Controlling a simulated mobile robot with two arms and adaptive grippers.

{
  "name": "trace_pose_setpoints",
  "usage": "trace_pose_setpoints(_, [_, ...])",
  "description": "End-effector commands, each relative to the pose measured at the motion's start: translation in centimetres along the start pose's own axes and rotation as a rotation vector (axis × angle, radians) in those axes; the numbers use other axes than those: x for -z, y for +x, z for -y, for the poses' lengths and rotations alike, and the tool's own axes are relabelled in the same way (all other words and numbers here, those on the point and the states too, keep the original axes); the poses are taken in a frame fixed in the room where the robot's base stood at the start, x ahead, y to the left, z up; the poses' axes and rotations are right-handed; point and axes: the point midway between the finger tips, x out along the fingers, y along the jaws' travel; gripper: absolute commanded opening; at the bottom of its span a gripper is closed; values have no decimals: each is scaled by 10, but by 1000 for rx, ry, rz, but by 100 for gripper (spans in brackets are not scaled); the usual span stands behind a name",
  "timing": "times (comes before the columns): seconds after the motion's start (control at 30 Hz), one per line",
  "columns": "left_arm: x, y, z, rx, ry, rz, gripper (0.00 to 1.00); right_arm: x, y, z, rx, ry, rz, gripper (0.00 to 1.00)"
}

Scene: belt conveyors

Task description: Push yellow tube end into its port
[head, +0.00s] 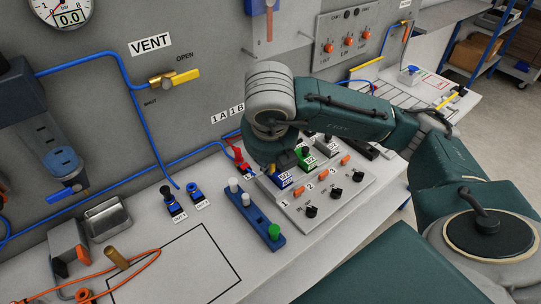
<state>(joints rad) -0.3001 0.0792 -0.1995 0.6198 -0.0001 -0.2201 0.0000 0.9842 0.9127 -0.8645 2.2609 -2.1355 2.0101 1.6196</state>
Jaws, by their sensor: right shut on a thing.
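My right gripper (271,160) points down at the back edge of the valve panel, mostly hidden under my wrist. A small yellow bit, seemingly the yellow tube end (271,168), shows just below it, next to the blue valve block (285,179) labelled 5/2. The gripper is shut on it; the fingertips are hard to make out. I cannot tell which port is the tube's own, or whether the end touches one. Red fittings (240,158) stand left of the wrist under the labels 1A and 1B. My left gripper is not in view.
A green valve block (304,158) and the sloped panel (318,198) with black knobs lie close to the gripper. A blue rail (252,218) with pegs stands left of it. Blue tubing (137,107) runs along the wall.

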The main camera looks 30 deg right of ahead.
Motion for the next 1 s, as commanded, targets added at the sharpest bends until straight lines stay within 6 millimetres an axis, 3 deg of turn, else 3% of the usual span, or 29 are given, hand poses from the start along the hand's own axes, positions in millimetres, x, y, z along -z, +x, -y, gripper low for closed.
trace_pose_setpoints(0.37, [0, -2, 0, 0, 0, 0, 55, 0, 0, -5, -2, -1, -1, 0])
trace_pose_setpoints(1.0, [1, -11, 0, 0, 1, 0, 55, 0, 2, -60, -2, -1, 0, 0])
